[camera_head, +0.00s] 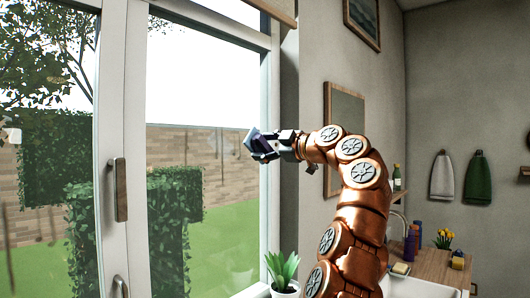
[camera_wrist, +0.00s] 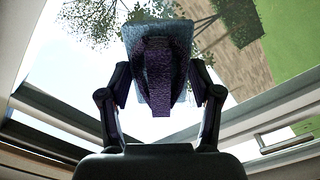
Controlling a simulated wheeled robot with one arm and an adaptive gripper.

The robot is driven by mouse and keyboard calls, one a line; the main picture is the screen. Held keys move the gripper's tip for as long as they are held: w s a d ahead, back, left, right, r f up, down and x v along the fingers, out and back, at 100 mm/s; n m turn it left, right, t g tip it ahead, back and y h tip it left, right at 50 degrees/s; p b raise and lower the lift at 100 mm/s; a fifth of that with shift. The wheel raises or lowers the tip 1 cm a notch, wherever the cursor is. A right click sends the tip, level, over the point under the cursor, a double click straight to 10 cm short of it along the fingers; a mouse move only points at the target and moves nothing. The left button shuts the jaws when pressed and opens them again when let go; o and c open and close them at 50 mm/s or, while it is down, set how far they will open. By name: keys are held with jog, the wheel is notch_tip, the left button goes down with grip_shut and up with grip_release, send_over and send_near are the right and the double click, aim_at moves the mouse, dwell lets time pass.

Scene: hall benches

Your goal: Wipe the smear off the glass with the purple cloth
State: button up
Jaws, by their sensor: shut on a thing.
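I cannot tell whether the cloth touches the glass. A faint pale patch (camera_head: 214,142) shows on the glass just left of the cloth; I cannot tell for sure that it is the smear. The cloth hides part of the glass behind it.
The window frame (camera_head: 270,190) stands close beside my gripper, and a handle (camera_head: 120,190) sits on the left frame. A potted plant (camera_head: 283,270) is below my arm.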

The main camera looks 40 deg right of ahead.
aim_at(184, 155)
jog(key=shift+p+x, duration=1.1)
jog(key=shift+x, duration=1.8)
jog(key=shift+p+x, duration=0.55)
jog(key=shift+x, duration=0.4)
jog(key=shift+a, duration=0.15)
jog(key=shift+s+a+f+b, duration=0.15)
jog(key=shift+a+b, duration=0.25)
jog(key=shift+b, duration=0.25)
jog(key=shift+s+a+b, duration=0.2)
jog(key=shift+a+b, duration=0.65)
jog(key=shift+s+a+b, duration=0.25)
jog(key=shift+a+b, duration=0.6)
jog(key=shift+a, duration=0.35)
jog(key=shift+s+a+b, duration=0.25)
jog(key=shift+a+b, duration=0.6)
jog(key=shift+a, duration=0.4)
jog(key=shift+s+a+b, duration=0.45)
jog(key=shift+a+b, duration=0.55)
jog(key=shift+a, duration=0.85)
jog(key=shift+s+a+b, duration=0.45)
jog(key=shift+a+b, duration=0.6)
jog(key=shift+a, duration=0.8)
jog(key=shift+s+a+b, duration=0.45)
jog(key=shift+a+b, duration=0.55)
jog(key=shift+a, duration=0.85)
jog(key=shift+w+f+b, duration=0.1)
jog(key=shift+f+b, duration=0.85)
jog(key=shift+f, duration=0.05)
jog(key=shift+d, duration=0.1)
